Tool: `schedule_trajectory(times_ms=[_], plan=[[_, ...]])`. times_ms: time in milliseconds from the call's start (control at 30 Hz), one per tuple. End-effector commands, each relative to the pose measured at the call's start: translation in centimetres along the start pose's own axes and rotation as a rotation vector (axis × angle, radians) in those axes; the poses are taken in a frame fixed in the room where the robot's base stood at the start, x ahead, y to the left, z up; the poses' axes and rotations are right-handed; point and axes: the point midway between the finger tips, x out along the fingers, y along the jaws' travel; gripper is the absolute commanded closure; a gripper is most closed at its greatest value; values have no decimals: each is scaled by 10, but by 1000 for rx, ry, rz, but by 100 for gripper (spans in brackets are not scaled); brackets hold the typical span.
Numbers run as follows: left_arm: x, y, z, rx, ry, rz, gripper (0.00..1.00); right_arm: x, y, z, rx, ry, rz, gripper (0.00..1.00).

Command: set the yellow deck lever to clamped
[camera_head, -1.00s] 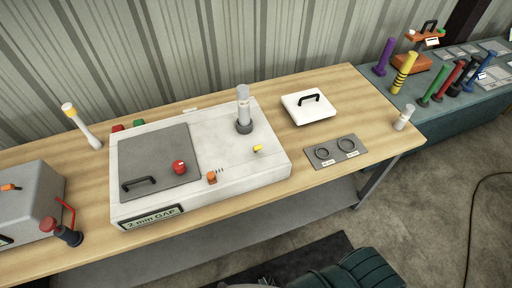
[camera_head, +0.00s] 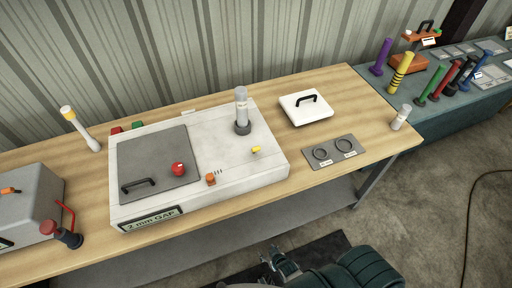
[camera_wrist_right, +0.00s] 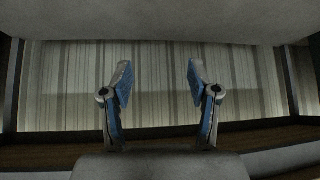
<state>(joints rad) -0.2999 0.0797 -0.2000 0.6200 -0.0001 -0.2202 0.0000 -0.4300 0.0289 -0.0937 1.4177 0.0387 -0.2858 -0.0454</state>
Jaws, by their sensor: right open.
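The small yellow deck lever (camera_head: 257,150) sits on the right part of the white deck (camera_head: 230,165) of the machine, in front of the grey upright cylinder. Its exact setting is too small to read. My right gripper (camera_head: 278,258) shows at the bottom of the head view, in front of and below the table edge, well apart from the lever. In the right wrist view the same gripper (camera_wrist_right: 158,82) has its two blue-padded fingers spread with nothing between them. The lever does not show in the wrist view. My left gripper does not show.
A clear cylinder (camera_head: 241,108) stands behind the lever. A red knob (camera_head: 178,169) and an orange knob (camera_head: 211,179) are left of it. A white lid (camera_head: 306,107) and a grey plate with two rings (camera_head: 335,151) lie to the right. The table front edge lies between gripper and deck.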

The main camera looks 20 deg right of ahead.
Motion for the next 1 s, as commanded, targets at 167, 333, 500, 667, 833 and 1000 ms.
schedule_trajectory(times_ms=[167, 333, 500, 667, 833, 1000], plan=[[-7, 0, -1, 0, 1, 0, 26, -79, 19, -165, 37, 326, 43, 40], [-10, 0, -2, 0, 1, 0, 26, -168, 38, -266, 52, 577, 90, 40], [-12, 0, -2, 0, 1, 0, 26, -242, 54, -326, 58, 806, 147, 40], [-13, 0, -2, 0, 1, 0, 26, -260, 60, -344, 58, 875, 166, 40], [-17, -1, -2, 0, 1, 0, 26, -246, 64, -366, 59, 879, 165, 40], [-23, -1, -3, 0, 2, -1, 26, -220, 71, -396, 59, 878, 165, 40]])
